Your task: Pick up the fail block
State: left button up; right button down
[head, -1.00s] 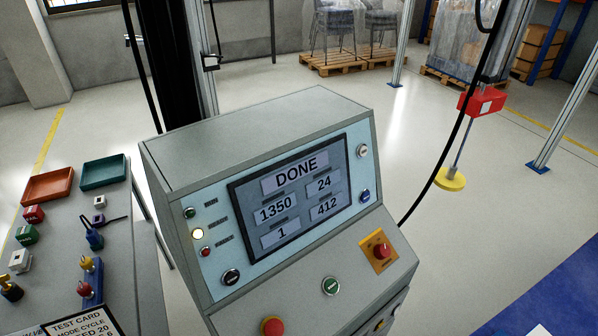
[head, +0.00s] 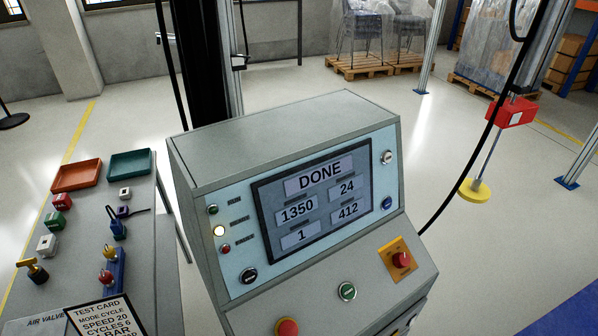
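The fail block appears to be the small red block (head: 62,201) on the grey side table at the left of the head view. It has pale lettering that is too small to read for certain. It sits just in front of the orange-red tray (head: 77,175), outside it. A green block (head: 55,220) stands just in front of the red one, and a white block (head: 47,244) stands in front of that. Neither of my grippers is in view.
A teal tray (head: 130,164) stands beside the orange-red one. Blue fittings (head: 113,268), a black and yellow part (head: 35,270) and a test card (head: 100,318) crowd the table (head: 155,260). The control console (head: 285,130), its screen reading DONE, stands immediately to the right.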

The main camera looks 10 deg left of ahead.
aim_at(62, 202)
jog(key=u, duration=2)
jog(key=k, duration=0.2)
jog(key=k+u, duration=0.15)
jog(key=u, duration=0.2)
jog(key=k+u, duration=0.15)
jog(key=u, duration=0.2)
jog(key=k+j+u, duration=0.15)
jog(key=u, duration=0.2)
jog(key=i+j+u, duration=0.25)
jog(key=i+u, duration=0.15)
jog(key=i, duration=0.25)
jog(key=i+u, duration=0.35)
jog(key=i, duration=0.35)
jog(key=i+z, duration=0.2)
jog(key=i, duration=0.4)
jog(key=i+j+z, duration=0.1)
jog(key=i+z, duration=0.15)
jog(key=i, duration=0.35)
jog(key=i+j+z, duration=0.2)
jog(key=i, duration=0.35)
jog(key=i+l+z, duration=0.25)
jog(key=z, duration=0.15)
jog(key=i+l+z, duration=0.1)
jog(key=i+z, duration=0.55)
jog(key=z, duration=0.2)
jog(key=i+z, duration=0.4)
jog(key=i+j+z, duration=0.2)
jog(key=z, duration=0.25)
